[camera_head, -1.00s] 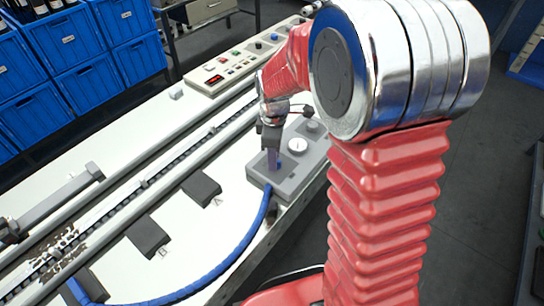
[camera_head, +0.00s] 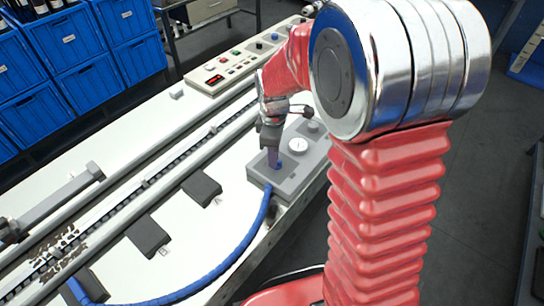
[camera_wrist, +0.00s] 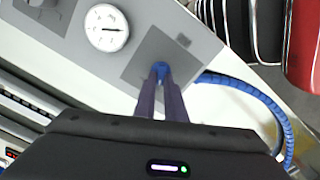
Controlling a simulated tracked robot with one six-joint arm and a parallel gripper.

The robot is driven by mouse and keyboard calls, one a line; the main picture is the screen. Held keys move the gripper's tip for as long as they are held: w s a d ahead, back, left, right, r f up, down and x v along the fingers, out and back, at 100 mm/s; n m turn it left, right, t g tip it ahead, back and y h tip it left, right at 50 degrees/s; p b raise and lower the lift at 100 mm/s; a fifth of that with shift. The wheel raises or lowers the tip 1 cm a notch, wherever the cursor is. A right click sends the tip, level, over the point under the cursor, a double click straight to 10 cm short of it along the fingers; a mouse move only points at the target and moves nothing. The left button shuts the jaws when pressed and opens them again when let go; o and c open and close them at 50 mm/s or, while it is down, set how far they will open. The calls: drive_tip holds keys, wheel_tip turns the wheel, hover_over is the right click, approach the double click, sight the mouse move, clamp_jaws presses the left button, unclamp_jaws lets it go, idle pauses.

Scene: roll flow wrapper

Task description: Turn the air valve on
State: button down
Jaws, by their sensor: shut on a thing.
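The air valve (camera_wrist: 160,68) shows as a blue handle on a dark square plate of a grey panel (camera_wrist: 210,45) in the wrist view. My gripper (camera_wrist: 160,85) is shut on this blue handle, with its two fingers on either side of it. In the head view my gripper (camera_head: 273,160) points down at the grey panel (camera_head: 284,183) near the table's edge. The fingers hide most of the handle, so its exact angle cannot be told. A round white gauge (camera_head: 298,146) sits beside the valve, and it also shows in the wrist view (camera_wrist: 106,27).
A blue hose (camera_head: 250,235) runs from the panel along the white table. Two dark blocks (camera_head: 201,188) (camera_head: 148,236) lie near it. A control box (camera_head: 230,68) with buttons stands farther back. Blue crates (camera_head: 85,84) stand at the left.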

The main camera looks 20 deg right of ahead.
drive_tip(key=m, duration=0.5)
drive_tip(key=shift+s+d+f+m, duration=0.1)
drive_tip(key=shift+d+m, duration=0.2)
drive_tip(key=shift+m, duration=0.1)
drive_tip(key=m, duration=0.5)
drive_tip(key=shift+d+m, duration=0.1)
drive_tip(key=shift+m, duration=0.2)
drive_tip(key=c, duration=2)
unclamp_jaws()
drive_tip(key=shift+c, duration=0.2)
drive_tip(key=shift+o, duration=1.1)
